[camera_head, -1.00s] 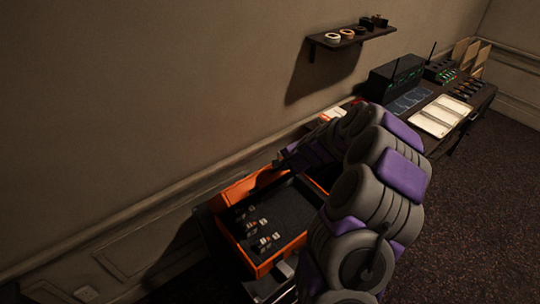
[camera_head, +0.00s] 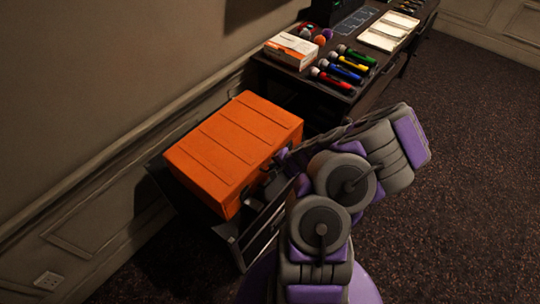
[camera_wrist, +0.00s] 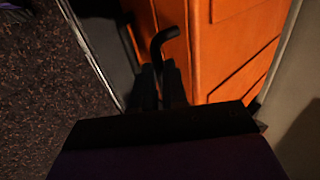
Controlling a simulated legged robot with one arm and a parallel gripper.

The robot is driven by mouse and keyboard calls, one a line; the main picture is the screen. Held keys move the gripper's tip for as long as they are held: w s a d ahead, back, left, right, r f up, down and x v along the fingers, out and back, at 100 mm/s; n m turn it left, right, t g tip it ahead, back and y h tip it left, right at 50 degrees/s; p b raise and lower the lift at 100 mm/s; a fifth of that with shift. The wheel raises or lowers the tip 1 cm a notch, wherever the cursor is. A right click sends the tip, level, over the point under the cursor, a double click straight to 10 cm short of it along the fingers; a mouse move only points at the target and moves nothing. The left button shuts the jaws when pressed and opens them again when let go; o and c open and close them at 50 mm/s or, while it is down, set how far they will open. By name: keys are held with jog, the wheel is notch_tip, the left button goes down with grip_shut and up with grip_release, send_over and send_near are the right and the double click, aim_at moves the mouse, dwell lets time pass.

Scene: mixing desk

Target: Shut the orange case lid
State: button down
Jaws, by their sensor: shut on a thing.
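The orange case (camera_head: 220,165) sits on a dark stand. Its orange lid (camera_head: 235,140) is down over the case, and the inside is hidden. Whether it is latched cannot be told. My gripper (camera_head: 272,180) is at the case's right-hand front side, partly hidden by my arm. In the wrist view, my gripper's dark fingers (camera_wrist: 162,82) are at a bent black handle (camera_wrist: 165,38) against the orange side of the case (camera_wrist: 225,50). They are shut on it, though the contact is dark.
A dark desk (camera_head: 330,105) stands behind and to the right, with several coloured microphones (camera_head: 345,68), a white and orange box (camera_head: 291,50) and pale sheets (camera_head: 388,32). The wall (camera_head: 90,100) runs close along the left. Carpet (camera_head: 470,160) at right is free.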

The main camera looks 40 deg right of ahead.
jog(key=f, duration=0.2)
jog(key=s+f+b, duration=0.1)
jog(key=f, duration=0.1)
jog(key=shift+s+a, duration=0.15)
jog(key=c, duration=1.7)
grip_release()
jog(key=shift+f+b, duration=0.25)
jog(key=shift+b, duration=0.1)
jog(key=o, duration=0.3)
jog(key=shift+s+f, duration=0.25)
jog(key=shift+s, duration=0.05)
jog(key=o, duration=1)
jog(key=shift+f, duration=0.15)
jog(key=shift+c, duration=0.5)
jog(key=shift+w+d, duration=0.1)
jog(key=shift+d, duration=0.15)
jog(key=shift+c, duration=0.3)
jog(key=shift+w, duration=0.1)
jog(key=shift+c, duration=0.7)
jog(key=shift+r, duration=0.2)
